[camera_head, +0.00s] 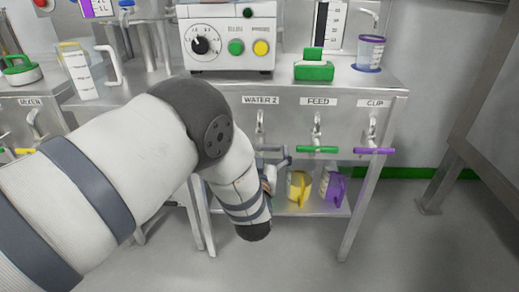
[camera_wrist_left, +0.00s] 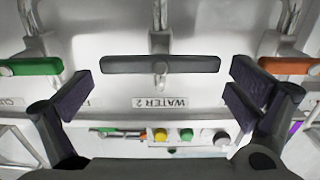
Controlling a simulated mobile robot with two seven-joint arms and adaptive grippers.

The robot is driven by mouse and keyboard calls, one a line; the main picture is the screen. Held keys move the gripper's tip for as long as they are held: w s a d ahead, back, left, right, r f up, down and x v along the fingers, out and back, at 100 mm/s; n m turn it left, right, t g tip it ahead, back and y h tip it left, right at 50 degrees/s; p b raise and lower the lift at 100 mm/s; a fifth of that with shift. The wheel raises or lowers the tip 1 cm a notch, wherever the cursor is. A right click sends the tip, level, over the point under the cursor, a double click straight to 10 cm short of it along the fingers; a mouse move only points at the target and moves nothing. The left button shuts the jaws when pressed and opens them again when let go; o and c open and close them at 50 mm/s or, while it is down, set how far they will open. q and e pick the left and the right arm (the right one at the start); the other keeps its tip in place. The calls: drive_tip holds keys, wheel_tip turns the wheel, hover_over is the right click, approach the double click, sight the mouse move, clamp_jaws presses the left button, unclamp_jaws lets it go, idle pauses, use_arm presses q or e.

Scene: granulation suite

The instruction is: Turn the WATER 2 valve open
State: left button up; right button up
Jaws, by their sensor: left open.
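The WATER 2 valve has a dark grey bar handle (camera_wrist_left: 190,65), lying crosswise in the left wrist view, which is upside down. Its WATER 2 label (camera_wrist_left: 166,102) shows beside it; the label (camera_head: 261,100) also shows in the head view, above the valve's tap (camera_head: 260,124). My left gripper (camera_wrist_left: 160,90) is open, with one finger near each end of the grey handle and nothing held. I cannot tell whether a finger touches the handle. In the head view my left arm hides part of the area around the gripper. My right gripper is not in view.
The FEED valve's green handle (camera_head: 317,150) and the CUP valve's purple handle (camera_head: 373,151) are close by on the right. A yellow jug (camera_head: 299,187) and a purple jug (camera_head: 332,187) stand on the shelf below. A control box (camera_head: 229,40) sits on the bench.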

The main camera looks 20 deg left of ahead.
use_arm(q)
drive_tip(key=shift+x, duration=1)
drive_tip(key=c, duration=0.9)
